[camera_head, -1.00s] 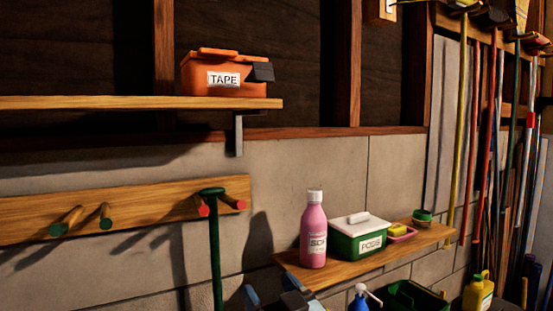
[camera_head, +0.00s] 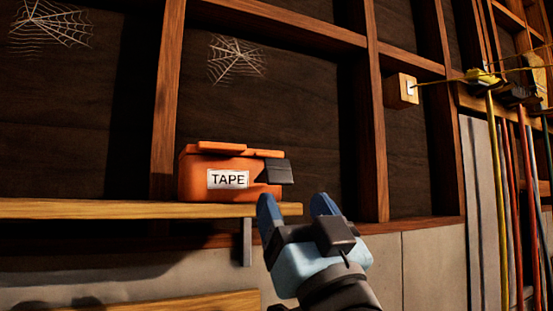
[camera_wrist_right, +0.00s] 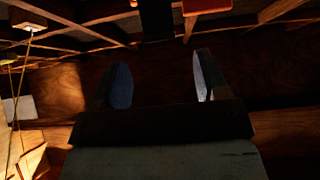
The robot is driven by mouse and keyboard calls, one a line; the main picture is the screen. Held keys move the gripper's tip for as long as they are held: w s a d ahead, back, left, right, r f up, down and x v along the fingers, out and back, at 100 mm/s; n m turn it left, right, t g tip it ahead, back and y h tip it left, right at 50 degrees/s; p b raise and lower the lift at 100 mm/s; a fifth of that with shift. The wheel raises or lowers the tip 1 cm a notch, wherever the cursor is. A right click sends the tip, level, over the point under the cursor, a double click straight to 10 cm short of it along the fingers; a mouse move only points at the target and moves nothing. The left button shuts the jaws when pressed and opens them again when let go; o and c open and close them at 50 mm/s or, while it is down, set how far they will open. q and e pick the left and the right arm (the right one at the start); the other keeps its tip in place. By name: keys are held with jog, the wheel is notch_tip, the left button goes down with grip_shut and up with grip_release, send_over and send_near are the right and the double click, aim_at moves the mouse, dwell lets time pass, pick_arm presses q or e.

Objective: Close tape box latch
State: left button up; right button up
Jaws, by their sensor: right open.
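The orange tape box (camera_head: 195,178), with a white TAPE label, sits on the wooden shelf (camera_head: 100,208) in the head view. Its orange lid (camera_head: 222,148) lies on top. No contact with the latch shows. In the right wrist view its fingers (camera_wrist_right: 161,82) stand apart with nothing between them. My left gripper is out of view.
A metal bracket (camera_head: 247,242) holds the shelf's right end, close to my right gripper. A wooden post (camera_head: 375,130) rises behind on the right. The space right of the box is open.

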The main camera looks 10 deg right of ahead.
aim_at(281, 179)
jog(key=p+x, duration=0.2)
jog(key=x, duration=0.5)
jog(key=shift+d, duration=0.1)
jog(key=shift+w+r+p, duration=0.35)
jog(key=shift+w, duration=0.2)
jog(key=shift+c, duration=0.2)
jog(key=c, duration=0.9)
